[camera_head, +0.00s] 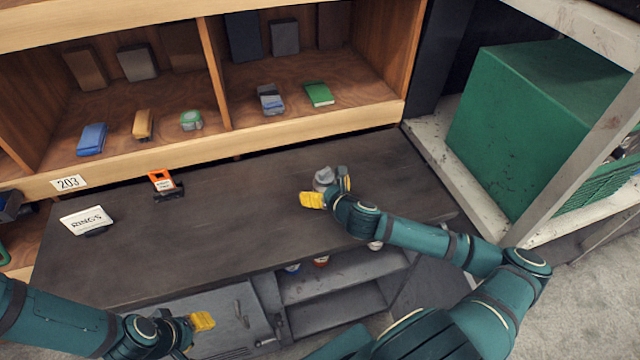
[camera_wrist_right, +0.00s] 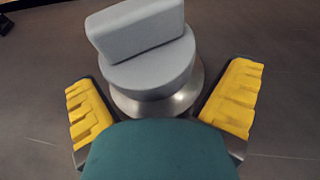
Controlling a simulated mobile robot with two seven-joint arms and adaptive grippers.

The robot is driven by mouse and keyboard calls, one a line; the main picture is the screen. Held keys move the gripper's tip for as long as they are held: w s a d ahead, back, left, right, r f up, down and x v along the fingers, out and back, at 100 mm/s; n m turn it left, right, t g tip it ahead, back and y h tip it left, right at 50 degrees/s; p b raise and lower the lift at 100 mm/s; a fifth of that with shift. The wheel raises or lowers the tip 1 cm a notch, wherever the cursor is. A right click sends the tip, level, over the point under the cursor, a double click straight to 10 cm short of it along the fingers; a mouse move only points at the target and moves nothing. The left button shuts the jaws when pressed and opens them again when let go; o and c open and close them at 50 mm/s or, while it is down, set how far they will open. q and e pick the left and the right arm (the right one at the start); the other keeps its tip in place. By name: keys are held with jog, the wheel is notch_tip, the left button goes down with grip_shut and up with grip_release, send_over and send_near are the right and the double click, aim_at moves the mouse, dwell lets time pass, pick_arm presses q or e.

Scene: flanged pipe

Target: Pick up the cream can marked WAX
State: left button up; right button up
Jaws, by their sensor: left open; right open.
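No cream can with a readable WAX mark shows. Small cans or jars, a blue one (camera_head: 292,268), an orange-red one (camera_head: 321,261) and a whitish one (camera_head: 375,246), show partly under the bench's front edge; their labels are unreadable. My right gripper (camera_head: 328,188) is open over the bench top, at a grey capped object with a metal base (camera_head: 324,174). In the right wrist view, this grey object (camera_wrist_right: 148,60) stands beyond and between the spread yellow fingers of the right gripper (camera_wrist_right: 162,103). My left gripper (camera_head: 196,325) is open and empty at the lower left, before the bench front.
The dark bench top (camera_head: 240,220) is mostly clear. A RINGS sign (camera_head: 87,220) and an orange-and-white item (camera_head: 163,182) stand on its left part. A wooden shelf (camera_head: 215,75) with small boxes runs behind. A green box (camera_head: 530,110) sits in a white frame at right.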

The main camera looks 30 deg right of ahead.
jog(key=shift+s+r, duration=0.15)
jog(key=shift+s, duration=0.05)
jog(key=shift+c, duration=0.3)
jog(key=c, duration=0.9)
